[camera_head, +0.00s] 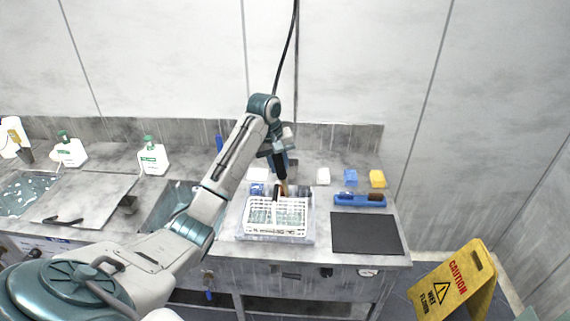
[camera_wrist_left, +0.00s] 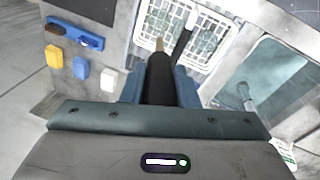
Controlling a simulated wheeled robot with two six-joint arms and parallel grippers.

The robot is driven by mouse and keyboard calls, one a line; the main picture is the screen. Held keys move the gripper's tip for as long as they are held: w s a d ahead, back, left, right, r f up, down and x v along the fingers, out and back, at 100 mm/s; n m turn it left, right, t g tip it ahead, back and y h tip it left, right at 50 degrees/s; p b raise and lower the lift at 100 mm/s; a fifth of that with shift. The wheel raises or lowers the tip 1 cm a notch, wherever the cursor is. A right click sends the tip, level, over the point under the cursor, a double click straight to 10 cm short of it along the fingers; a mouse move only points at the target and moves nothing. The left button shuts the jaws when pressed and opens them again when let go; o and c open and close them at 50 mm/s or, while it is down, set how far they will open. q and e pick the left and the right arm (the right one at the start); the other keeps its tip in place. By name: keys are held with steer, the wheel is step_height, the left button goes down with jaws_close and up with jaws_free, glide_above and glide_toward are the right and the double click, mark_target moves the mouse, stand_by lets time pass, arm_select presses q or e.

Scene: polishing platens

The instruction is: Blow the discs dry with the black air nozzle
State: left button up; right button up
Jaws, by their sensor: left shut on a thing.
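My left gripper (camera_head: 277,152) is shut on the black air nozzle (camera_head: 282,168) and holds it tip down above the back of the white rack (camera_head: 276,212). In the left wrist view the gripper (camera_wrist_left: 160,85) has the black nozzle (camera_wrist_left: 159,80) between its blue fingers, with the tan tip pointing at the rack (camera_wrist_left: 205,42). The rack sits in a pale tray (camera_head: 243,236) on the steel counter. The discs are too small to tell apart through the rack's grid. My right gripper is not in view.
A blue holder (camera_head: 345,200) with a dark brown item, a black mat (camera_head: 366,233), and white, blue and yellow (camera_head: 377,178) blocks are at the right. A sink (camera_head: 172,203) and white bottles (camera_head: 153,158) are at the left. A yellow caution sign (camera_head: 456,283) stands on the floor.

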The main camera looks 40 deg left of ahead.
arm_select(q)
steer(key=shift+s+a, duration=0.55)
steer(key=shift+a, duration=0.3)
steer(key=shift+s+a, duration=0.5)
steer(key=shift+a, duration=0.35)
steer(key=s+a, duration=0.3)
steer(key=a, duration=0.2)
steer(key=shift+s+a, duration=0.15)
steer(key=shift+a, duration=0.15)
stand_by(0.3)
stand_by(1.1)
